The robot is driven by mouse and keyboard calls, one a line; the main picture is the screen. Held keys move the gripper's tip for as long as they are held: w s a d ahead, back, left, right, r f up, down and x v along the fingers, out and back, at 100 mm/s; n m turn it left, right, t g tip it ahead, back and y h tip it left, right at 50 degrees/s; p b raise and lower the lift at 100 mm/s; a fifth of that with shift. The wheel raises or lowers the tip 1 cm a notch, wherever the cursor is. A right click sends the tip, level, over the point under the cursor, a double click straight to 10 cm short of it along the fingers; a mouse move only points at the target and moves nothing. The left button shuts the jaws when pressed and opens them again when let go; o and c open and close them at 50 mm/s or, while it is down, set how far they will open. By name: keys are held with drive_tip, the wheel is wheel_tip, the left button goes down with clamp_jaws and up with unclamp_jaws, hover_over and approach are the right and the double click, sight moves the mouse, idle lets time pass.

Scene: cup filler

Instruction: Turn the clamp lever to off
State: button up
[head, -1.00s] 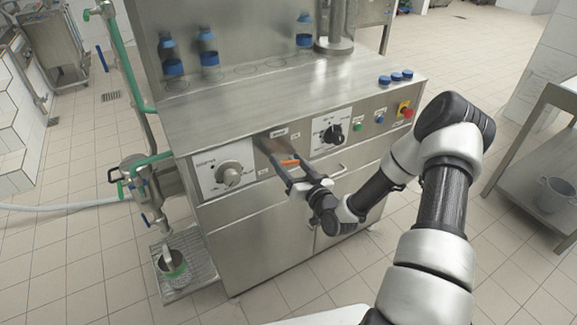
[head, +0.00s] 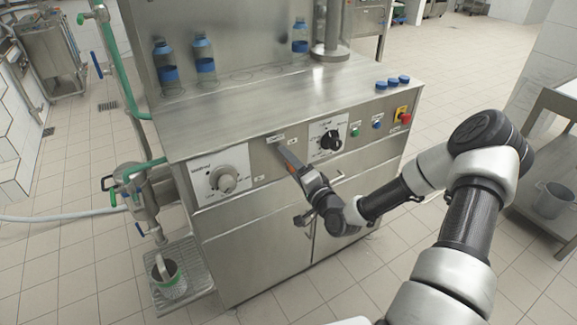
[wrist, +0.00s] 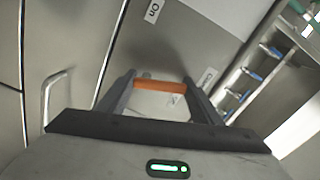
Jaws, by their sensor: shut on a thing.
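The clamp lever (wrist: 160,86) shows in the wrist view as a short orange bar spanning the space between my two fingertips. My gripper (wrist: 159,80) is shut on it, one finger at each end of the bar. I cannot read the lever's exact setting.
A large dial (head: 223,179) is left of the lever and a black knob (head: 331,139) is right of it. Buttons and a red emergency stop (head: 404,115) are farther right. Bottles (head: 204,57) stand on the machine top. A cabinet handle (wrist: 58,88) is at the wrist view's left.

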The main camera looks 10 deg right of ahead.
drive_tip(key=shift+w+d+m, duration=0.1)
drive_tip(key=shift+d+m, duration=0.1)
drive_tip(key=shift+m, duration=0.65)
drive_tip(key=shift+d+m, duration=0.15)
drive_tip(key=shift+m, duration=0.7)
drive_tip(key=o, duration=1.1)
drive_tip(key=shift+c, duration=0.2)
drive_tip(key=p+v, duration=0.1)
drive_tip(key=v, duration=1.6)
drive_tip(key=shift+s, duration=0.2)
drive_tip(key=shift+r, duration=0.1)
